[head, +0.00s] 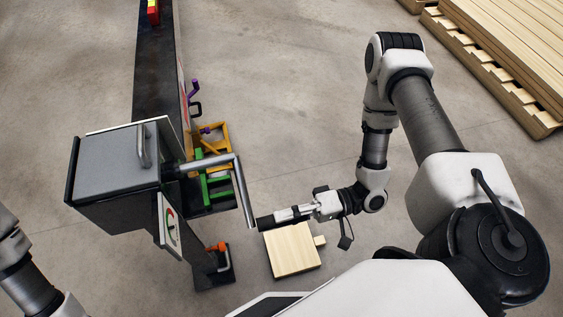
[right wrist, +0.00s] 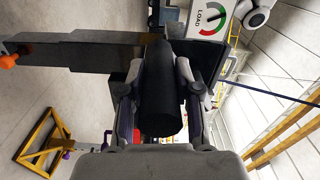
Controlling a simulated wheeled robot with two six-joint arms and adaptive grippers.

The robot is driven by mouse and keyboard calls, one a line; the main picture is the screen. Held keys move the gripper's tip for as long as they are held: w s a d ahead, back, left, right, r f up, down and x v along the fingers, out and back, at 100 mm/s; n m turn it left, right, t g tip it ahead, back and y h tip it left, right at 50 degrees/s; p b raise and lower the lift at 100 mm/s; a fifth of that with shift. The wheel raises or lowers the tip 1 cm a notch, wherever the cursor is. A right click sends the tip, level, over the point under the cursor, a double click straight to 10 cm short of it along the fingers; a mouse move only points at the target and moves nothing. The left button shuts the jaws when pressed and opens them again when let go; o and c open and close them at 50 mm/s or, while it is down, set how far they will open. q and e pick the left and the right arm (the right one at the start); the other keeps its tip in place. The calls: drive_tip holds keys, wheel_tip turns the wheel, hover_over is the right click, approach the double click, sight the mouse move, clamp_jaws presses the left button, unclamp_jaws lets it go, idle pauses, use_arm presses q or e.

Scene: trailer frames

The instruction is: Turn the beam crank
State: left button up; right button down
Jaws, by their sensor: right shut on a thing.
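My right gripper (head: 283,216) is shut on this grip, coming from the right. In the right wrist view the dark grip (right wrist: 161,92) lies between both fingers. Of my left arm, only links show at the lower left edge of the head view; its gripper is out of the picture.
The grey box (head: 115,165) with a handle tops the post. A round load gauge (head: 170,226) also shows in the right wrist view (right wrist: 211,18). A wooden block (head: 292,250) lies on the floor below the gripper. Stacked planks (head: 510,55) are at the upper right; floor between is clear.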

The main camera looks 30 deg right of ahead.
drive_tip(key=s+r+m+p, duration=0.3)
drive_tip(key=r+m+p, duration=0.1)
drive_tip(key=r+p, duration=0.2)
drive_tip(key=shift+s+a+r, duration=0.2)
drive_tip(key=shift+a+r, duration=0.25)
drive_tip(key=shift+r, duration=0.3)
drive_tip(key=c, duration=0.8)
unclamp_jaws()
drive_tip(key=shift+f, duration=0.1)
drive_tip(key=shift+d, duration=0.15)
drive_tip(key=v, duration=1.1)
drive_tip(key=shift+d, duration=0.4)
